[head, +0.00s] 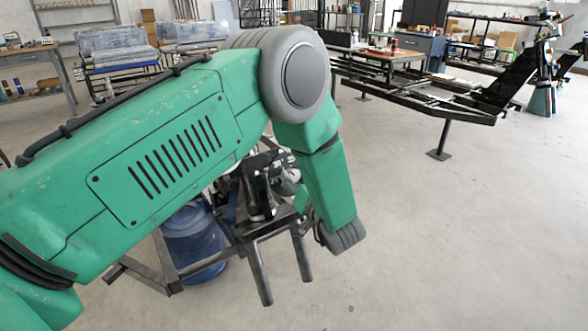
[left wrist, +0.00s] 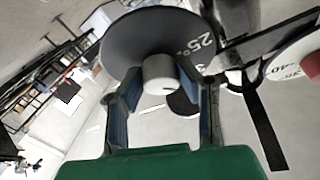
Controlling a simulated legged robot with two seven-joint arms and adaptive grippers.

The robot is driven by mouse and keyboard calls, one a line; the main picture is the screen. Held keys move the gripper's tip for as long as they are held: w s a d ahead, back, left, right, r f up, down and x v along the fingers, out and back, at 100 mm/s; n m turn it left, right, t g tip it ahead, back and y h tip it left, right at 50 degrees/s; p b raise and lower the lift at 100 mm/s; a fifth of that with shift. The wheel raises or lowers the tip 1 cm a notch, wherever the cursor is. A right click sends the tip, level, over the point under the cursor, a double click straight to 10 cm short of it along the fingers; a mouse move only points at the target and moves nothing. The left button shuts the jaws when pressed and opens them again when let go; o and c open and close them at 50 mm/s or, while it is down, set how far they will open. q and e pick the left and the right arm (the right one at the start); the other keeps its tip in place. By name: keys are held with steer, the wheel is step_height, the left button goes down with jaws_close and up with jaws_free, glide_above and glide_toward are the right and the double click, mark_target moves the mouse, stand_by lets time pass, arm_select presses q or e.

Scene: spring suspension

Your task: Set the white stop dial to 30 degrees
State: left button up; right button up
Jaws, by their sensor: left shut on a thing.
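The knob's pointer setting cannot be read. My right gripper is out of view.
A white disc (left wrist: 285,58) with numerals near 35 and 40 and a red part sits close by, at the right of the left wrist view. A blue barrel (head: 193,240) stands under the frame. Open floor (head: 450,240) lies to the right, with a long black frame (head: 430,88) behind.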

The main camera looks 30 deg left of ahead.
arm_select(q)
steer(key=shift+d+m, duration=0.25)
steer(key=shift+m, duration=0.15)
jaws_close()
jaws_free()
steer(key=o, duration=1.1)
steer(key=shift+d+r, duration=0.1)
steer(key=shift+d, duration=0.1)
